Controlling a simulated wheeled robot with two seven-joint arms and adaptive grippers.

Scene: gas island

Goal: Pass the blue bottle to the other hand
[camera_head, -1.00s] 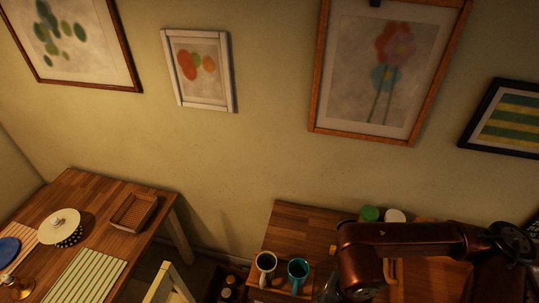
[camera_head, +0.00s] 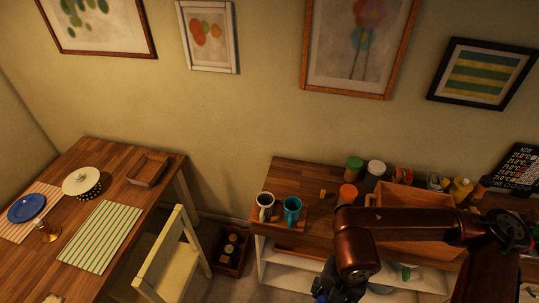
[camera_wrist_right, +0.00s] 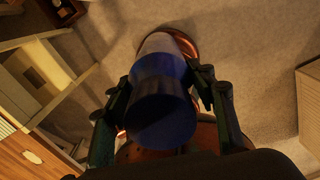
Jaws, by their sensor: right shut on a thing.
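The blue bottle (camera_wrist_right: 160,115) is in the middle of the right wrist view, its dark blue round end towards the camera. My right gripper (camera_wrist_right: 162,82) is shut on it, with a finger on each side. In the head view my right arm comes in from the right and bends down. My left gripper is in neither view.
A sideboard (camera_head: 283,176) against the wall holds two mugs (camera_head: 278,207), jars and a wooden crate (camera_head: 410,202). A dining table (camera_head: 100,155) with plates and mats stands at the left, a pale chair (camera_head: 170,262) beside it. Open floor shows in the right wrist view.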

